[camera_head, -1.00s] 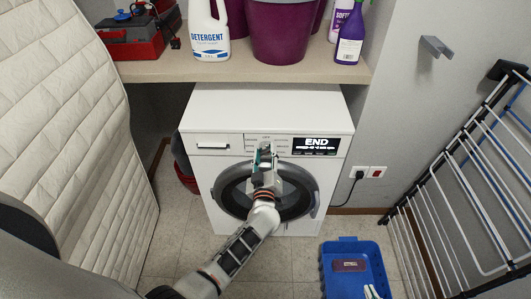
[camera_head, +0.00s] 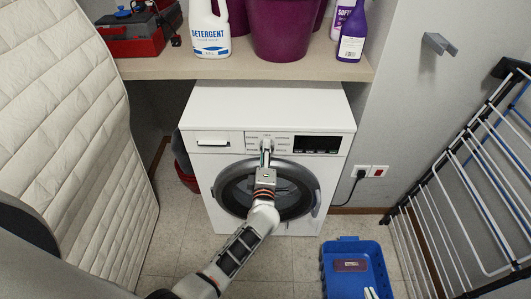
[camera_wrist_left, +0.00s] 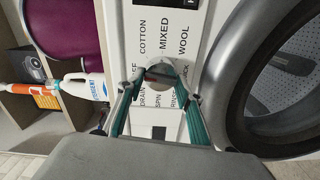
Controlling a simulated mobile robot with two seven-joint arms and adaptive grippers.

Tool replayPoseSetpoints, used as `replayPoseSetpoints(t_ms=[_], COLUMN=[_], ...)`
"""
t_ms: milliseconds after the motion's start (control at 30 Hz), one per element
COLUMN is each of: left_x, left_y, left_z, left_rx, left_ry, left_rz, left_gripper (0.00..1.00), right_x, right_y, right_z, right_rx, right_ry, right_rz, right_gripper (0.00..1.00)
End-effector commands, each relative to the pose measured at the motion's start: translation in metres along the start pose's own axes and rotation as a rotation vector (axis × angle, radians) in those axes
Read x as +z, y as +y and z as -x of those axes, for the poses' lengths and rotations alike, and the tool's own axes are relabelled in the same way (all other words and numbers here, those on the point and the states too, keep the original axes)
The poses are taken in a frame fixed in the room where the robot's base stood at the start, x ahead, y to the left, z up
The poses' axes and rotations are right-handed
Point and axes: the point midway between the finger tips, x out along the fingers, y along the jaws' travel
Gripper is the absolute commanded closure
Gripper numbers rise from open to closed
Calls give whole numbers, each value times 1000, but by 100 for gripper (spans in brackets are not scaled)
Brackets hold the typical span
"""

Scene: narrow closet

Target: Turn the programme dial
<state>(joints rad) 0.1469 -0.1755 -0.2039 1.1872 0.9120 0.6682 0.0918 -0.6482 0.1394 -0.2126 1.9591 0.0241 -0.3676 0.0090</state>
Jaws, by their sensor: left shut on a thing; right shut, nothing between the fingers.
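The white washing machine (camera_head: 265,105) stands under the shelf with its round door shut. Its programme dial (camera_wrist_left: 160,73) is round and grey-white, ringed by labels such as COTTON, MIXED, WOOL, DRAIN and SPIN. I cannot tell which label it points to. My left gripper (camera_head: 266,148) reaches up to the panel. In the left wrist view its teal fingers (camera_wrist_left: 161,82) are closed on both sides of the dial. The display (camera_head: 317,144) is dark. My right gripper (camera_head: 371,293) barely shows at the bottom edge, its fingertips together, over the blue tray.
The blue tray (camera_head: 330,262) lies on the floor at the front right with a reddish-brown item (camera_head: 349,266) in it. A drying rack (camera_head: 455,185) leans at the right. A padded white panel (camera_head: 70,130) stands at the left. The shelf (camera_head: 240,68) overhangs behind the machine.

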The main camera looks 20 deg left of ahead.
Motion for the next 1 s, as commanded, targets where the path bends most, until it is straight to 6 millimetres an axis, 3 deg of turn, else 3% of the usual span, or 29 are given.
replayPoseSetpoints(t_ms=[333, 867, 900, 933, 1000], left_x=[0, 0, 0, 0, 0], left_y=[-2, -1, -1, -1, -1], left_z=[0, 0, 0, 0, 0], left_rx=[-1, -1, -1, -1, -1], left_ry=[-1, 0, 0, 0, 0], left_rz=[131, 154, 154, 154, 153], left_gripper=[86, 86, 57, 49, 49], right_x=[4, 2, 2, 2, 2], right_y=[-1, 0, 0, 0, 0], right_z=[-2, -2, -2, -2, -2], right_rx=[-1, 0, 0, 0, 0], right_ry=[-2, 2, 2, 2, 2], right_rz=[-1, -1, -1, -1, -1], right_gripper=[100, 100, 100, 100, 100])
